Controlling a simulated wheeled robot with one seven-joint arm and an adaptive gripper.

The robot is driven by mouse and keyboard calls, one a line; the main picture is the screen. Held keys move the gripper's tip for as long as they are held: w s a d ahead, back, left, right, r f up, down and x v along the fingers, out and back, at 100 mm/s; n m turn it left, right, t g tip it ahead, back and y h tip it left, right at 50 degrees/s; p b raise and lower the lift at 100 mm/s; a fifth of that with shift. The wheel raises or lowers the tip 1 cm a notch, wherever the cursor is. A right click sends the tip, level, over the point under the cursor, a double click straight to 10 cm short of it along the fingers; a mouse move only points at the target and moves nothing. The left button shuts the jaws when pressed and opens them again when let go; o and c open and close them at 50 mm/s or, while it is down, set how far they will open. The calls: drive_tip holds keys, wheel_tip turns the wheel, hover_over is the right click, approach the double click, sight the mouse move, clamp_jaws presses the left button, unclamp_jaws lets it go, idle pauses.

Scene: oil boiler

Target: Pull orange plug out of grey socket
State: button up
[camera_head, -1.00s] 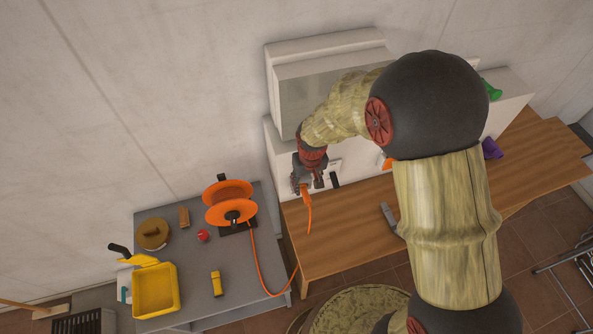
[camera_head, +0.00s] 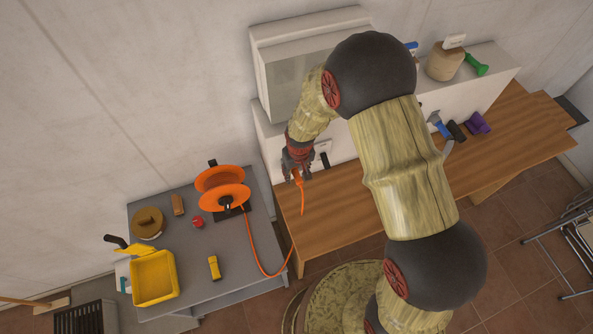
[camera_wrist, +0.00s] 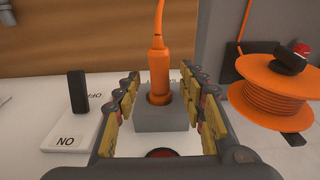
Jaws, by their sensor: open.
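The orange plug (camera_wrist: 159,75) stands in the grey socket (camera_wrist: 162,118) in the wrist view, with its cord running up out of the picture. My gripper (camera_wrist: 160,95) is open, one finger on each side of the plug and socket, with visible gaps to the plug. In the head view my gripper (camera_head: 298,172) is at the white panel above the wooden table's left end. The orange plug (camera_head: 298,177) shows there partly behind the fingers, its cord hanging over the table. The socket is hidden in that view.
A white switch plate with a black lever (camera_wrist: 78,92) is close left of my gripper. The orange cable reel (camera_head: 224,190) stands on the grey table (camera_head: 185,262) at left. Tools lie on the wooden table (camera_head: 420,193) further right.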

sight(302, 187)
drive_tip(key=shift+c, duration=0.8)
clamp_jaws()
drive_tip(key=shift+s, duration=0.15)
drive_tip(key=shift+s+d, duration=0.25)
drive_tip(key=shift+s, duration=0.55)
drive_tip(key=shift+s+d, duration=0.2)
drive_tip(key=shift+s, duration=0.55)
drive_tip(key=shift+s+d, duration=0.25)
drive_tip(key=shift+s, duration=0.55)
